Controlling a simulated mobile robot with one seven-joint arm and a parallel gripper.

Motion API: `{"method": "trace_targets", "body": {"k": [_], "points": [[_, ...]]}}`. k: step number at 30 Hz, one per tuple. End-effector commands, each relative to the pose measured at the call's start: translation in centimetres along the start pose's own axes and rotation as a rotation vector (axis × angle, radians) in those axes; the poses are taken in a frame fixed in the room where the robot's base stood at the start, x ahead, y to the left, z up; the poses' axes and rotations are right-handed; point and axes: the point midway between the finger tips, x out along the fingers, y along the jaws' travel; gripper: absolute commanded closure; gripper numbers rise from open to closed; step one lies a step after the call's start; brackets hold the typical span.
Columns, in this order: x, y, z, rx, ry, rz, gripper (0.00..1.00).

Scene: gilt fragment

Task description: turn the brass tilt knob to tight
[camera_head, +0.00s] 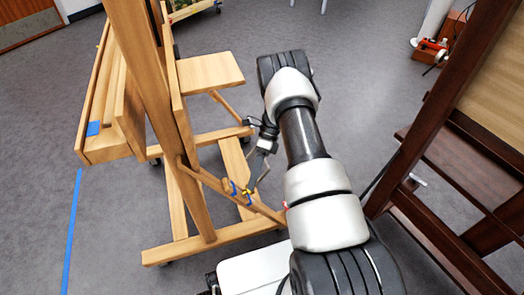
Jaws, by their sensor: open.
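The brass tilt knob (245,190) shows as a small yellow piece on the slanted lower brace of the light wooden easel (190,165). Small blue marks (233,187) sit beside it on the brace. The knob is too small here to read its turn position. My gripper (256,172) is open and hangs just above and right of the knob, its thin dark fingers pointing down toward the brace. I cannot tell whether a finger touches the knob. Nothing shows between the fingers.
A dark wooden easel (465,150) stands close on the right. The light easel's shelf (210,72) juts out above and left of my gripper. Blue tape (72,235) runs along the grey floor at left. Open floor lies behind my arm.

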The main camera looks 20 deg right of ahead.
Motion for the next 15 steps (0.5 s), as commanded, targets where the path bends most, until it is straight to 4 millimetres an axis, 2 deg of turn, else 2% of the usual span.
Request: {"method": "trace_targets", "body": {"k": [1, 9, 15], "points": [[-1.4, 0.0, 0.0, 0.000, -0.002, -0.004, 0.50], [-8.1, 0.0, -0.1, 0.001, -0.001, -0.004, 0.50], [-12.2, 0.0, -0.1, 0.002, -0.001, -0.003, 0.50]]}}
